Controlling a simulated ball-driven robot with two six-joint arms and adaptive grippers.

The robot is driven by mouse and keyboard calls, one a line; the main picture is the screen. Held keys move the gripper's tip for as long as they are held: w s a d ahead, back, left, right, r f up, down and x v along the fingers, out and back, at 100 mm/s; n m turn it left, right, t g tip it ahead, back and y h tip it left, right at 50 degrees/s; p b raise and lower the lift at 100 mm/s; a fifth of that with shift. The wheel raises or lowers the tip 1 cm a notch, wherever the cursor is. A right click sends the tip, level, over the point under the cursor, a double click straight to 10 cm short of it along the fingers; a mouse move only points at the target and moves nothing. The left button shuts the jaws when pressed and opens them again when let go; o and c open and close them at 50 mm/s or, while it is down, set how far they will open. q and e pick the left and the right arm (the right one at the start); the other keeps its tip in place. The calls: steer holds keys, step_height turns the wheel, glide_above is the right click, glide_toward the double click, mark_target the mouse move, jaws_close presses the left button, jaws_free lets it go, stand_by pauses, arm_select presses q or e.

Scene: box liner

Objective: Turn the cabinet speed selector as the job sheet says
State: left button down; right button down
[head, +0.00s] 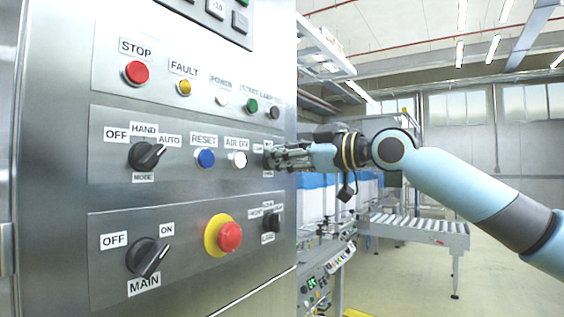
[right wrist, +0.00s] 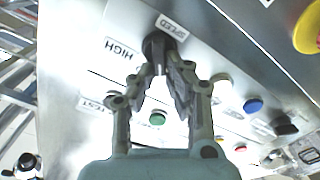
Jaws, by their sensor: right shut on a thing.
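The speed selector is a small black knob on the grey cabinet panel. It shows in the right wrist view (right wrist: 154,46) beside a SPEED label (right wrist: 172,27) and a HIGH label (right wrist: 122,48). My right gripper (right wrist: 165,72) is shut on this knob, its fingertips on either side of it. In the head view my right gripper (head: 276,157) reaches in from the right to the right end of the middle row and hides most of the selector. The knob's exact pointer direction is hard to tell. My left gripper is out of view. No job sheet is readable.
Beside the selector are a white button (head: 238,159), a blue RESET button (head: 205,158) and the MODE knob (head: 146,156). A green button (head: 251,105) is above. A red emergency stop (head: 229,237) and another small black selector (head: 271,221) are below. A roller conveyor (head: 415,229) stands behind.

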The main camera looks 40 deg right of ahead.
mark_target(265, 107)
steer(key=shift+a+f+n+b, duration=0.15)
steer(key=shift+n+b, duration=0.2)
steer(key=shift+n, duration=0.75)
steer(key=c, duration=1.4)
jaws_free()
steer(key=shift+o, duration=0.2)
step_height(265, 107, up, 10)
